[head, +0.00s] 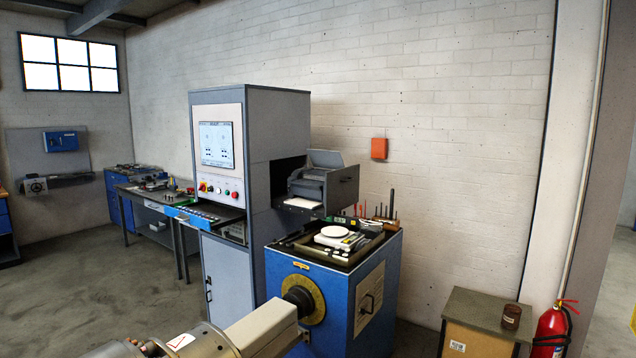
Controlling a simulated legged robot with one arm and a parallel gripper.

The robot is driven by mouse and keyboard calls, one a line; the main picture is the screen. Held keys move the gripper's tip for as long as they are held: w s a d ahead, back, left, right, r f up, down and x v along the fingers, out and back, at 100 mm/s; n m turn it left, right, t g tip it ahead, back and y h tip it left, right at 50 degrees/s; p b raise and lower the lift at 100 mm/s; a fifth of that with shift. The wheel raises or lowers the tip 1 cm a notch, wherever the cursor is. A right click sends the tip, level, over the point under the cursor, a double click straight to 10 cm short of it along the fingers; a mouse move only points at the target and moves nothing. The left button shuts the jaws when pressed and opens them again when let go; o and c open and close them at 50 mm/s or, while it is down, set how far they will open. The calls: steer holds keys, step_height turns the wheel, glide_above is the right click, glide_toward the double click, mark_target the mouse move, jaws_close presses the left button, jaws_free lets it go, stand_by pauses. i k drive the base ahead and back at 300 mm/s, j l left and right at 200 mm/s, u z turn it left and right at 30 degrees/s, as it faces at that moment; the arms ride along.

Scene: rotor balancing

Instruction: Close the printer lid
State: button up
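The printer (307,188) is a small dark grey unit on an open drawer-like shelf, right of the tall grey control cabinet. Its lid (326,158) is a grey panel that appears raised and tilted at the top of the printer. White paper (303,203) shows at the printer's front. My arm reaches in from the bottom edge, and its pale end section with my gripper (295,330) is in front of the blue cabinet. It is well below the printer and apart from it. The fingers cannot be made out clearly.
The tall control cabinet (285,130) stands left of the printer. A fire extinguisher (552,330) and a low box (480,325) stand right. Open floor lies left.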

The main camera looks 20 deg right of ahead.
mark_target(329, 159)
steer(key=i+l+z, duration=0.15)
steer(key=i+l, duration=1.4)
steer(key=i, duration=0.05)
